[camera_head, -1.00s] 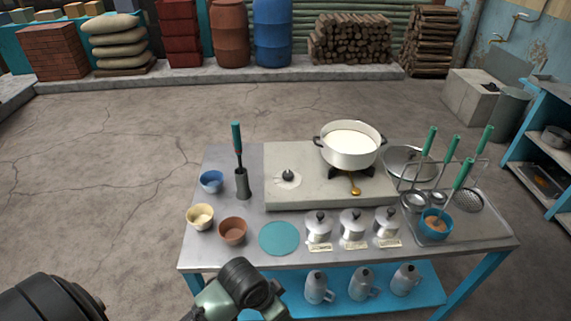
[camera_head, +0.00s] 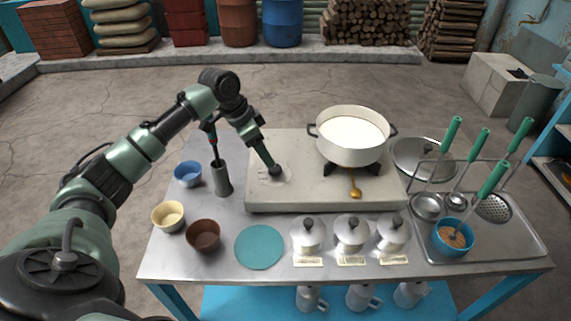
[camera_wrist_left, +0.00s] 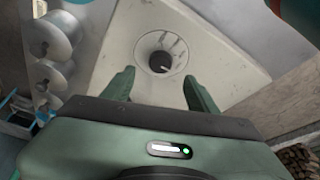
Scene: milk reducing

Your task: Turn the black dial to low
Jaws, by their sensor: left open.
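The black dial (camera_wrist_left: 160,61) sits in a round pale plate with dark marks (camera_wrist_left: 172,44) on the stove slab. In the head view the gripper hides most of the dial, and part of its plate (camera_head: 279,180) shows. My left gripper (camera_head: 274,171) reaches down over the dial from the left. In the left wrist view its two fingers (camera_wrist_left: 160,84) are apart, with the dial between and just beyond the tips. The dial's setting is too small to read. My right gripper is not in view.
Lidded canisters (camera_head: 308,235) line the front.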

